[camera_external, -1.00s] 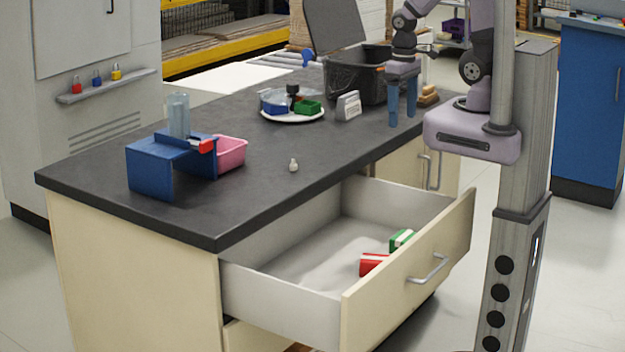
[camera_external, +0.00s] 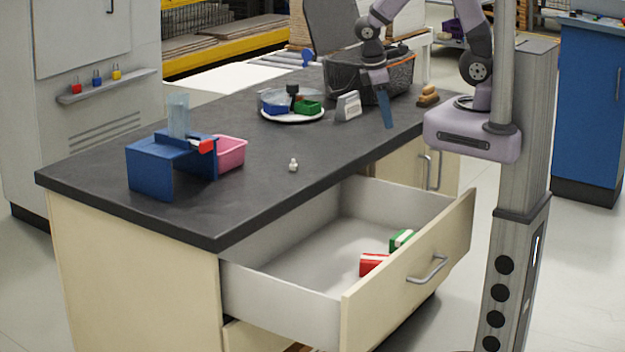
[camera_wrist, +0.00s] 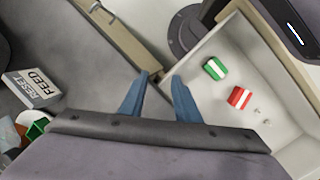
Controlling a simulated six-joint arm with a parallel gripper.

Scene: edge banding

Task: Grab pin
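A small pale pin-like piece (camera_external: 293,166) stands on the dark countertop (camera_external: 250,195), near its front edge above the open drawer. Two small pale pieces (camera_wrist: 261,117) lie in the drawer in the wrist view, beside the red block; they are too small to tell exactly. My gripper (camera_external: 386,112) is above the right part of the countertop, well to the right of the standing piece. In the wrist view my gripper (camera_wrist: 159,85) has its two blue fingers apart with nothing between them.
The open drawer (camera_external: 290,295) holds a red block (camera_external: 373,263) and a green block (camera_external: 401,240). A blue stand (camera_external: 150,168), pink bin (camera_external: 230,153), white plate (camera_external: 292,117), grey sign block (camera_external: 348,106) and black crate (camera_external: 345,80) stand on the counter.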

